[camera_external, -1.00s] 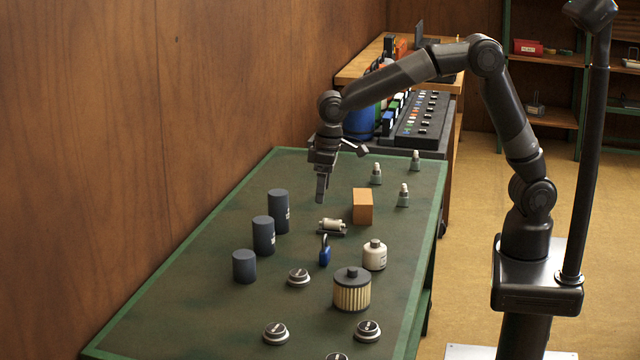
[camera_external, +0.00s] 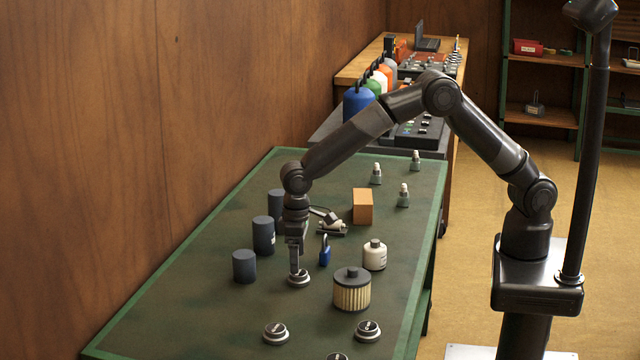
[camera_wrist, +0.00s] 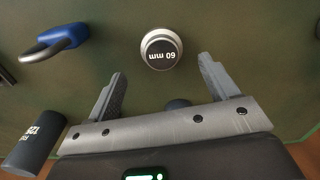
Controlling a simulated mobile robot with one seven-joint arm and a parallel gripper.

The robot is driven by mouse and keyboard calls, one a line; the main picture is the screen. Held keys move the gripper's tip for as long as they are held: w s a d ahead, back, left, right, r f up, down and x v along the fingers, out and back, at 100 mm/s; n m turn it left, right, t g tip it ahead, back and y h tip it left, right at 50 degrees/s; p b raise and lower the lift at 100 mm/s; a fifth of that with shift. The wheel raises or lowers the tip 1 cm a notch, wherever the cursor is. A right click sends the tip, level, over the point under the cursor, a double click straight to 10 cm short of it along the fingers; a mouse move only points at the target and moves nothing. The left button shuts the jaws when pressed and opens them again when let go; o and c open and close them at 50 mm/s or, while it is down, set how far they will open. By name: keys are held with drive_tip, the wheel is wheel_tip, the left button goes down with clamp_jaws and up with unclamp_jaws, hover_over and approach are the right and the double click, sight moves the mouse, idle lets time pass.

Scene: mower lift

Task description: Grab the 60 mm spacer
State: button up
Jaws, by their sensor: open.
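The 60 mm spacer (camera_wrist: 161,49) is a round silver disc with a dark top lettered "60 mm". In the wrist view it lies just past my fingertips, roughly centred between them and not gripped. In the external view the spacer (camera_external: 299,280) sits on the green table, directly below my gripper (camera_external: 294,269), which points straight down. My gripper (camera_wrist: 161,70) is open and empty, its two fingers spread wider than the spacer. The remaining gap in height is hard to tell. Similar discs lie nearer the front, one (camera_external: 276,333) and another (camera_external: 367,331); their lettering is unreadable.
A ribbed filter (camera_external: 352,293), white bottle (camera_external: 374,256) and orange block (camera_external: 362,207) stand right. The table's front left is clear.

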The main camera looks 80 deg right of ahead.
sight(299, 277)
drive_tip(key=f, duration=0.5)
drive_tip(key=shift+s+a, duration=0.2)
drive_tip(key=shift+c, duration=0.3)
drive_tip(key=c, duration=1.1)
drive_tip(key=shift+r, duration=0.15)
